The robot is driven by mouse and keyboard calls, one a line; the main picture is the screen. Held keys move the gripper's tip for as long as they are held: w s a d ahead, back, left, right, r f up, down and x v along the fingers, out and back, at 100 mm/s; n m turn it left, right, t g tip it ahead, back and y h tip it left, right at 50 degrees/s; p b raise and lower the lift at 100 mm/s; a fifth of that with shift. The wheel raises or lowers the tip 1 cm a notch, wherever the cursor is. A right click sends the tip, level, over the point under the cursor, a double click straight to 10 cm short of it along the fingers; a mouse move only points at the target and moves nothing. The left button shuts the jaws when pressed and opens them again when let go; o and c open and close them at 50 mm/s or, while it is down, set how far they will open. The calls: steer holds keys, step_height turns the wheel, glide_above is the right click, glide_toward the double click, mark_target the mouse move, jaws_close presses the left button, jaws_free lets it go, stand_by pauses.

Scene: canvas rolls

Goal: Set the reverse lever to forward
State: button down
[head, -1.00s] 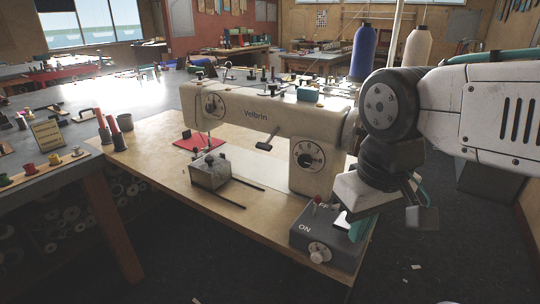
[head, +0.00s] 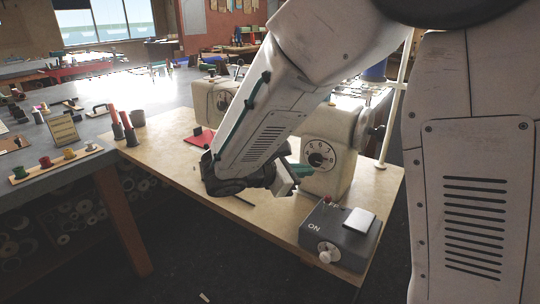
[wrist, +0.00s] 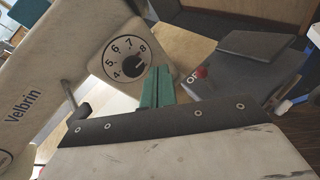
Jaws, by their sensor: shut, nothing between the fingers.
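The sewing machine (head: 328,154) stands on the wooden table; its printed body and numbered dial (wrist: 127,60) also show in the wrist view. The reverse lever (wrist: 70,95) is a thin metal rod with a dark grip, sticking out of the body left of the dial. Its grip end is partly hidden by my gripper's dark housing. In the head view my arm hides the lever. My gripper (wrist: 156,82) has teal fingers, shut together and empty. They are to the right of the lever and apart from it, near the dial in the picture.
A red cloth (head: 198,138) lies beyond my arm.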

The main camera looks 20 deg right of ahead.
steer(key=w+a+f+n+t, duration=0.6)
steer(key=w+a+n+t, duration=0.1)
steer(key=a, duration=0.3)
steer(key=shift+w+a+n+t+h, duration=0.3)
steer(key=shift+w+a+n, duration=0.1)
steer(key=shift+w+n, duration=0.35)
steer(key=shift+d, duration=0.1)
steer(key=x, duration=1)
steer(key=shift+s+a+r, duration=0.15)
steer(key=shift+a+r, duration=0.05)
steer(key=shift+r, duration=0.45)
steer(key=shift+s+a+r, duration=0.15)
steer(key=shift+a+r, duration=0.05)
steer(key=shift+r, duration=0.45)
steer(key=shift+s+a+r, duration=0.15)
steer(key=shift+a+r, duration=0.05)
steer(key=shift+r, duration=0.45)
